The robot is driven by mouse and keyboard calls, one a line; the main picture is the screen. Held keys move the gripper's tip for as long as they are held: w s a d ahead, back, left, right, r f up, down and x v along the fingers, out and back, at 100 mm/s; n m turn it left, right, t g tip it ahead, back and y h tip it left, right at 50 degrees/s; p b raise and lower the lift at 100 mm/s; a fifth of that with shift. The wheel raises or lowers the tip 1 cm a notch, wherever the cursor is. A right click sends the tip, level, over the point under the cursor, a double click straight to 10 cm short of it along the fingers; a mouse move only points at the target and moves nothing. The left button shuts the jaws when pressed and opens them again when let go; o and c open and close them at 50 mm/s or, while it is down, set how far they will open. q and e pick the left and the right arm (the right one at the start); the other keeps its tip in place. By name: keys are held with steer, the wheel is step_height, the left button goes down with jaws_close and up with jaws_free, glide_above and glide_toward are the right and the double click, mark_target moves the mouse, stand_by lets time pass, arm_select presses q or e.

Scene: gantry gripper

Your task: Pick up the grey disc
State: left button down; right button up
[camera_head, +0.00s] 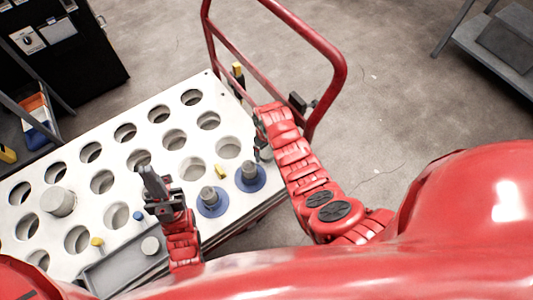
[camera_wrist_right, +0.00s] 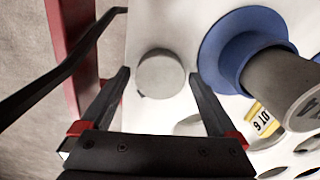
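In the right wrist view a plain light-grey disc (camera_wrist_right: 160,74) rests on the white perforated table top (camera_wrist_right: 180,20) near its edge. My right gripper (camera_wrist_right: 157,80) is open, with one fingertip to each side of the disc; I cannot tell whether they touch it. In the head view my right gripper (camera_head: 262,140) is over the table's right edge, and the disc there is mostly hidden by it. My left gripper (camera_head: 157,184) is above the table's front part; its finger opening is not clear.
Two blue-ringed grey cylinders (camera_head: 212,201) (camera_head: 250,176) and a yellow tag (camera_head: 220,171) are near my right gripper. A grey tray (camera_head: 122,268) holds another round grey piece (camera_head: 150,245). A grey cylinder (camera_head: 58,202) stands left. A red rail (camera_head: 300,38) rises behind the table.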

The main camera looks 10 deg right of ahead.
mark_target(267, 148)
steer(key=c, duration=1.3)
steer(key=shift+r, duration=0.15)
steer(key=shift+r, duration=0.2)
steer(key=r, duration=0.1)
steer(key=s+r, duration=0.1)
steer(key=r, duration=0.1)
steer(key=s, duration=0.5)
steer(key=s+d+r, duration=0.1)
steer(key=s, duration=0.4)
steer(key=s+d+p, duration=0.1)
steer(key=s, duration=0.4)
steer(key=shift+r, duration=0.15)
